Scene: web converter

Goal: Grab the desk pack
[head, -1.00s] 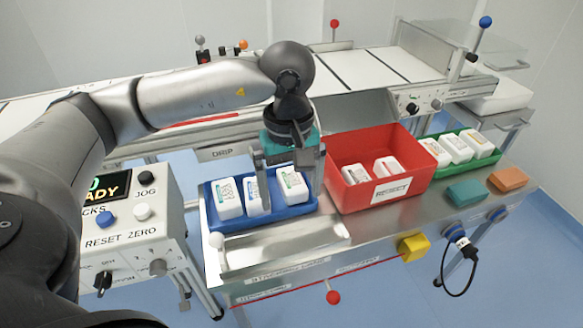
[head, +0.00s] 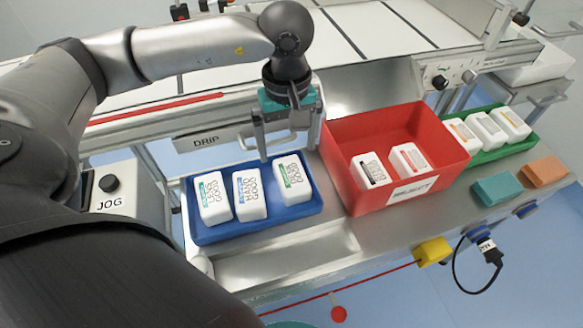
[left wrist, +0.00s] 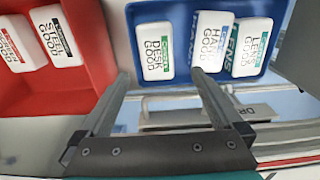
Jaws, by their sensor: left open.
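The desk pack (head: 292,178) is a white pack with a green label band. It lies at the right end of the blue tray (head: 262,229). In the left wrist view the desk pack (left wrist: 157,50) reads "DESK GOOD" and lies beyond the fingertips, roughly between their lines. My left gripper (head: 287,155) is open and empty, with its fingers pointing down by the tray's back edge, apart from the pack. In the left wrist view the gripper (left wrist: 160,74) shows two spread fingers with nothing between them. My right gripper is not in view.
Two other white packs, a hand pack (head: 250,195) and a lens pack (head: 213,198), share the blue tray. A red bin (head: 345,185) with two packs stands close on the right. A green tray (head: 490,155) is beyond it. The conveyor frame (head: 200,143) runs behind.

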